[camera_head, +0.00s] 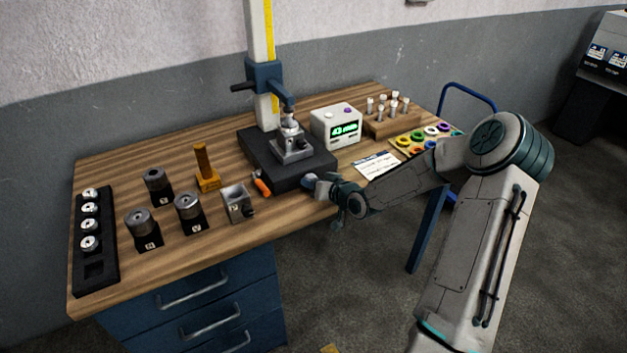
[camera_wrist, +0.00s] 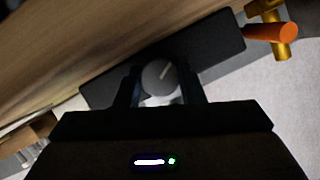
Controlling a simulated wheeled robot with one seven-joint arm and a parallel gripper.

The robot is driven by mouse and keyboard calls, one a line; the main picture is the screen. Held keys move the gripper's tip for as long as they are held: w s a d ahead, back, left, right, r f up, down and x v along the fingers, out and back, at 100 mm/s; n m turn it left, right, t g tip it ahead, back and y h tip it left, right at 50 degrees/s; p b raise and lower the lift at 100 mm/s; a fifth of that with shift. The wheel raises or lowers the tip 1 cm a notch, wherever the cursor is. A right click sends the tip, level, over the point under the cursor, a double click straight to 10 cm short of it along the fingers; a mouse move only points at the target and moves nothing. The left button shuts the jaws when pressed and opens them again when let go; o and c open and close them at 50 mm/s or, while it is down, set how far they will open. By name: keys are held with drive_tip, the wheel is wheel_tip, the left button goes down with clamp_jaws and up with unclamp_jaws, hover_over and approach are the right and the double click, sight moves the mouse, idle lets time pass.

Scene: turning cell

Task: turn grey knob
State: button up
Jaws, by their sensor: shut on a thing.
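The grey knob (camera_wrist: 160,78) is round with a pale pointer line and sits at the front face of the black base (camera_wrist: 215,50). In the wrist view my gripper (camera_wrist: 161,88) has one finger on each side of the knob and is shut on it. The pointer line leans up and to the right in that view. In the head view my gripper (camera_head: 312,183) is at the front right edge of the black base (camera_head: 318,168), and the knob is hard to make out there.
An orange handle (camera_head: 262,186) sticks out left of my gripper. The blue stand arm (camera_head: 268,82) rises behind. A display box (camera_head: 335,127), a white card (camera_head: 377,166) and a tray of coloured rings (camera_head: 425,138) lie to the right. Black-based cylinders (camera_head: 142,228) stand at left.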

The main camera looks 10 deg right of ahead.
drive_tip(key=shift+m+y+p, duration=0.5)
drive_tip(key=shift+m+y, duration=0.1)
drive_tip(key=shift+m, duration=0.2)
drive_tip(key=shift+f, duration=0.1)
drive_tip(key=o, duration=1)
drive_tip(key=shift+s, duration=0.1)
